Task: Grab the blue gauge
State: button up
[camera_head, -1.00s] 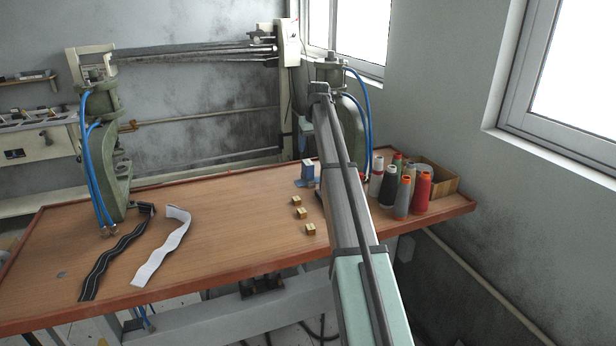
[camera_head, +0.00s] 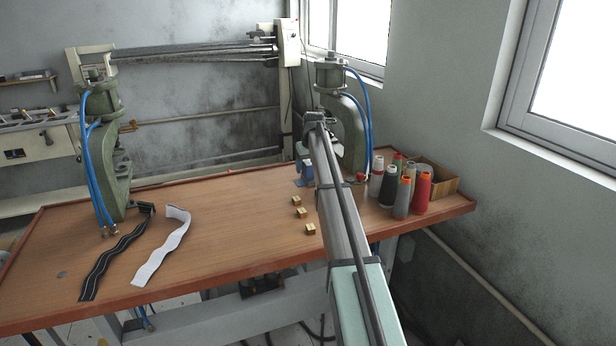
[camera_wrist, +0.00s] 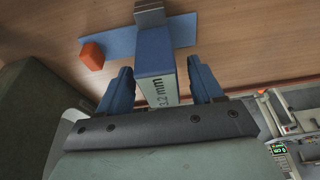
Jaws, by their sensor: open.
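The blue gauge (camera_wrist: 155,52) is a blue block with a white face marked "3.2 mm", seen in the wrist view. It sits on a flat blue base over the wood table. My gripper (camera_wrist: 159,64) is open, with one blue finger on each side of the block and gaps visible between. The fingers do not press on it. In the head view the gauge (camera_head: 303,175) shows as a small blue patch, partly hidden by my arm, and the fingertips are not clear.
A small orange block (camera_wrist: 92,55) and a grey metal piece (camera_wrist: 150,13) touch or adjoin the blue base. Several brass blocks (camera_head: 302,213) lie nearer. Thread spools (camera_head: 401,190) stand right. A green press (camera_head: 350,130) stands close behind my arm. The table's middle is clear.

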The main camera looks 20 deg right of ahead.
jog(key=shift+w+f, duration=0.1)
jog(key=shift+f, duration=0.25)
jog(key=shift+c, duration=0.4)
grip_shut()
jog(key=shift+r, duration=0.15)
